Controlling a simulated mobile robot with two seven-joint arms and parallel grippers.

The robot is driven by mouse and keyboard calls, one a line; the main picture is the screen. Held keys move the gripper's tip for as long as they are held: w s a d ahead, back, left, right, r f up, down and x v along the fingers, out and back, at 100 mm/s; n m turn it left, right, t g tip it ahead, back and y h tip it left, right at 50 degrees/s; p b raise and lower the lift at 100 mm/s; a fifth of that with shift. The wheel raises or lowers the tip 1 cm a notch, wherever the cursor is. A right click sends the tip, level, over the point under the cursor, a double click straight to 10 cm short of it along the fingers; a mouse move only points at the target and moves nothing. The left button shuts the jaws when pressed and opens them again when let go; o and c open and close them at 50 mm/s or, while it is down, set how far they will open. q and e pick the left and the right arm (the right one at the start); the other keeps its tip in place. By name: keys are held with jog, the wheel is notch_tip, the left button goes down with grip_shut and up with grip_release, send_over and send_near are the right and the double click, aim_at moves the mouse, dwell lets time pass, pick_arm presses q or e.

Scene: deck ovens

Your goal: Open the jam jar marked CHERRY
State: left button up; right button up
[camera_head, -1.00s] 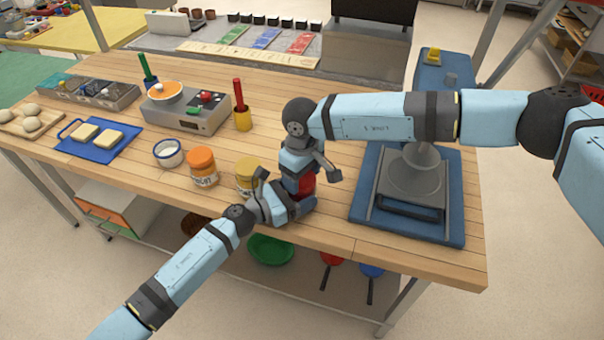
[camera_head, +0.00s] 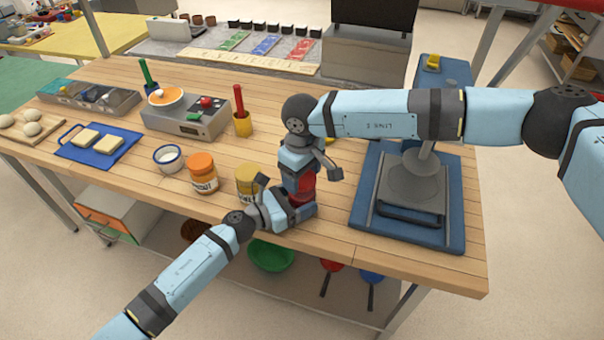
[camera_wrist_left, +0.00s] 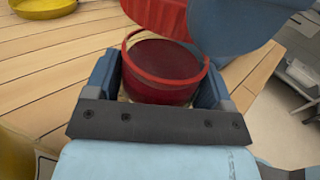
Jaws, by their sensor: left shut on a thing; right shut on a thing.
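A jar with dark red content (camera_wrist_left: 163,72) stands between the fingers of my left gripper (camera_wrist_left: 165,85) in the left wrist view. Its top looks open, with a red rim. A red lid (camera_wrist_left: 155,14) is above and beyond it, apart from the rim, beside a blue finger of my right gripper. In the head view my right gripper (camera_head: 309,176) points down over the jar, shut on the lid. My left gripper (camera_head: 300,208) comes in low from the left, shut on the jar. The grippers mostly hide the jar there, and its label cannot be read.
A yellow-lidded jar (camera_head: 248,181) stands close left of my left gripper. An orange-lidded jar (camera_head: 202,173) and a white bowl (camera_head: 168,158) stand farther left. The wooden table's front edge is near.

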jog(key=shift+r, duration=2)
pick_arm(q)
jog(key=o, duration=1.7)
